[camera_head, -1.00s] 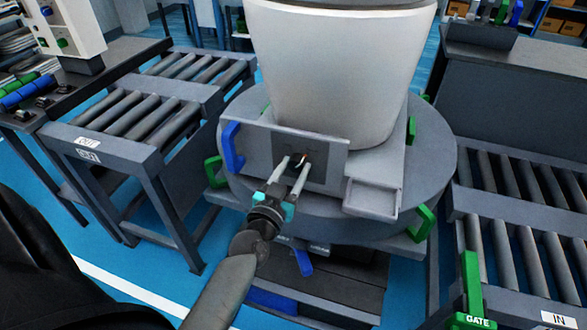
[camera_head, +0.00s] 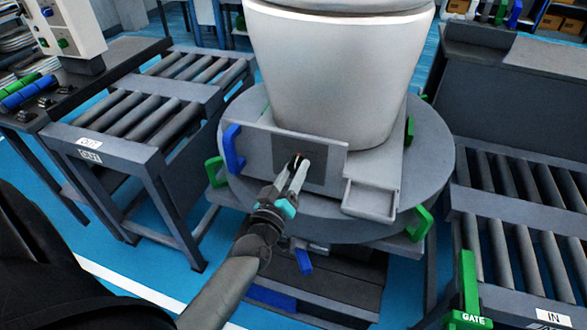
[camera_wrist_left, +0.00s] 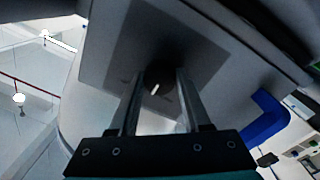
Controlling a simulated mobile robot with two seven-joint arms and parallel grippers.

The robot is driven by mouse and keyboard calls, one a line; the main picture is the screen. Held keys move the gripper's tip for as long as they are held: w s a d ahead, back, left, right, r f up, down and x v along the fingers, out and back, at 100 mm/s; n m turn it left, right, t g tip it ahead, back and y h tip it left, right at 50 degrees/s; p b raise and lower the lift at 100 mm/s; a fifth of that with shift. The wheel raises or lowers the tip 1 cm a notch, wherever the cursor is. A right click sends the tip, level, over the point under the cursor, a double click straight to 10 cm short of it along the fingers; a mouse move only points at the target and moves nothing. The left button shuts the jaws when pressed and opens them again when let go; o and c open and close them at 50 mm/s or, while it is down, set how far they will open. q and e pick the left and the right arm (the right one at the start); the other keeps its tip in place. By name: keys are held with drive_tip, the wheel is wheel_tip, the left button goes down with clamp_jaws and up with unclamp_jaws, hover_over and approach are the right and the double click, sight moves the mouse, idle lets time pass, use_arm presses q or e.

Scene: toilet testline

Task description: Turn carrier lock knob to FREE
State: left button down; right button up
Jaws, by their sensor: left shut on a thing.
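The carrier lock knob (camera_wrist_left: 158,80) is a small dark round knob with a pale mark, on a dark square plate on the carrier's front panel (camera_head: 325,158). My left gripper (camera_head: 296,165) reaches up to the panel, and its fingers are shut on the knob. In the left wrist view the two fingers (camera_wrist_left: 157,95) stand on either side of the knob. In the head view the fingers largely hide the knob, and only a dark bit shows at their tips. No lettering around the knob can be read. My right gripper is not in view.
A large white toilet bowl (camera_head: 340,70) stands on the carrier on a round grey turntable (camera_head: 430,165). A blue handle (camera_head: 232,150) is left of the panel, and a small open tray (camera_head: 370,200) is at its right. Roller conveyors flank both sides.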

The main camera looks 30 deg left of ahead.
use_arm(q)
drive_tip(key=n, duration=0.4)
drive_tip(key=shift+n, duration=0.4)
drive_tip(key=shift+d+n+y, duration=0.1)
drive_tip(key=shift+n+y, duration=0.2)
drive_tip(key=shift+n, duration=1.7)
drive_tip(key=shift+c, duration=1.8)
unclamp_jaws()
drive_tip(key=p+v, duration=0.1)
drive_tip(key=v, duration=1.4)
drive_tip(key=shift+s, duration=0.1)
